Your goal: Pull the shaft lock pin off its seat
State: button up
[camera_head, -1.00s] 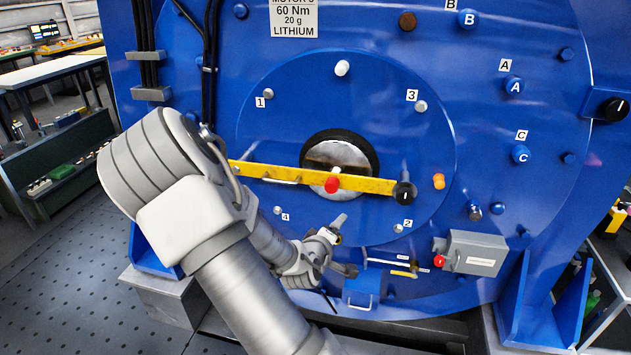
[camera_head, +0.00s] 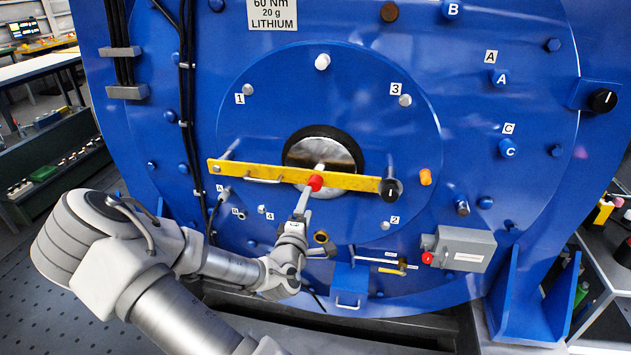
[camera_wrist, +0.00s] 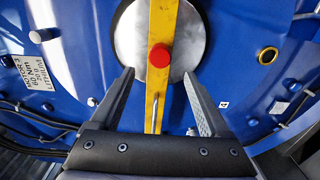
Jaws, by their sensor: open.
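The red knob (camera_head: 316,182), which looks like the head of the shaft lock pin, sits on the yellow bar (camera_head: 240,172) across the shaft hub. It also shows near the middle of the wrist view as a red knob (camera_wrist: 159,55). My gripper (camera_head: 304,191) is just below the red knob in the head view. In the wrist view my gripper (camera_wrist: 159,74) is open and empty, one finger on each side of the yellow bar, with the knob ahead between and just beyond the fingertips. I cannot tell if either finger touches anything. The pin's shank is hidden.
A black knob (camera_head: 390,190) is at the bar's right end, and an orange plug (camera_head: 425,177) is beside it. Bolts (camera_head: 405,100) stand out around the blue disc. A grey box (camera_head: 464,249) with a red button is at lower right. Cables (camera_head: 187,100) run down the left.

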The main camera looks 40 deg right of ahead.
aim_at(314, 187)
jog(key=shift+b+x, duration=0.6)
jog(key=shift+x, duration=3.85)
jog(key=shift+b, duration=0.3)
jog(key=shift+c, duration=0.2)
grip_shut()
jog(key=shift+v, duration=3)
jog(key=shift+s+a, duration=0.1)
jog(key=shift+a, duration=0.05)
jog(key=shift+s+a, duration=0.4)
